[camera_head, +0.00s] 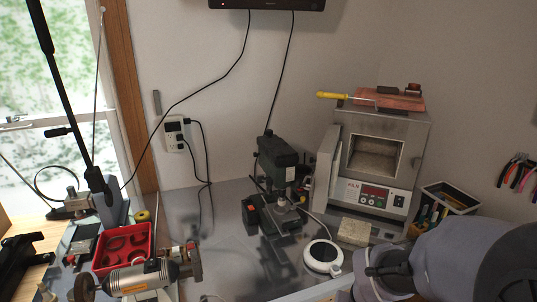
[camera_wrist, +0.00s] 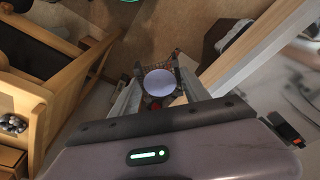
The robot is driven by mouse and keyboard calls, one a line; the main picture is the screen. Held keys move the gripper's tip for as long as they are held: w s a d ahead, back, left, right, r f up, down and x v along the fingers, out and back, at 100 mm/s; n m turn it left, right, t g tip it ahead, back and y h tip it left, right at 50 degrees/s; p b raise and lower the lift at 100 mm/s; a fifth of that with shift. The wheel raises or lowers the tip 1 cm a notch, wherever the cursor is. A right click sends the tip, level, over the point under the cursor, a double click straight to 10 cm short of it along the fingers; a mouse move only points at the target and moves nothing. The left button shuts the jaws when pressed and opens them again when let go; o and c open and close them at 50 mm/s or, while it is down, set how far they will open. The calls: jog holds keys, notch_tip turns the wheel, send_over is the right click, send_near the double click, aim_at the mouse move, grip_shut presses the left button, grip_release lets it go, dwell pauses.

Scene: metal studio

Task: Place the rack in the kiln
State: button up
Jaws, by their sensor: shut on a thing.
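The kiln (camera_head: 345,125) stands on the bench at the right in the head view. Its door (camera_head: 326,168) is swung open to the left, and its square chamber (camera_head: 374,158) looks empty. My gripper (camera_wrist: 158,78) shows in the wrist view, its fingers shut on what appears to be the rack (camera_wrist: 176,60), a small reddish-brown mesh. A pale round disc (camera_wrist: 159,83) lies over or on the rack and hides much of it. The rack is held above the floor, away from the kiln. The head view shows my arm at lower right, but not the fingertips.
A yellow-handled tool (camera_head: 332,95) and reddish boards (camera_head: 395,99) lie on the kiln. A pale brick (camera_head: 354,232), a white round device (camera_head: 322,257) and a drill press (camera_head: 277,165) stand before or beside it. A tool bin (camera_head: 450,197) is at right. Wooden furniture (camera_wrist: 45,75) flanks my gripper.

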jog(key=w+a+f+n+b, duration=0.2)
jog(key=w+a+f+n, duration=0.2)
jog(key=w+f, duration=0.2)
jog(key=shift+f+y, duration=0.3)
jog(key=shift+f, duration=0.35)
